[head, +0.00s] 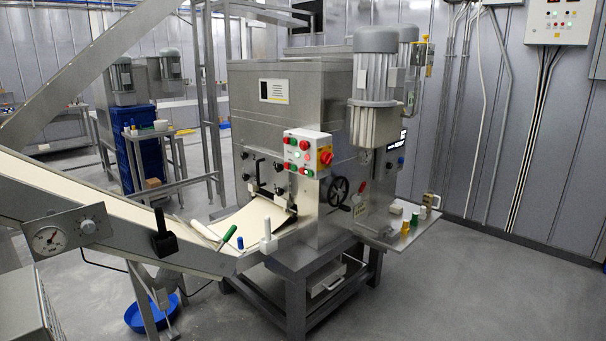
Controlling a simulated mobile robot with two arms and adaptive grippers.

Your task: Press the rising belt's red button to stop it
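The rising belt (110,198) is a cream band in a grey metal frame. It slopes up to the left from the front of the steel machine (290,100). A white control box (307,150) on the machine carries red and green buttons and a red-and-yellow rotary switch (326,157). I cannot tell which red button belongs to the belt, or whether the belt is moving. A plate with a round gauge (48,239) and a knob (88,226) sits on the belt's near side. Neither of my grippers is in view.
A side shelf (400,232) with small coloured items juts out right of the machine. A blue basin (150,312) lies on the floor under the belt. A wall panel (558,22) hangs at upper right. The floor at right (480,280) is clear.

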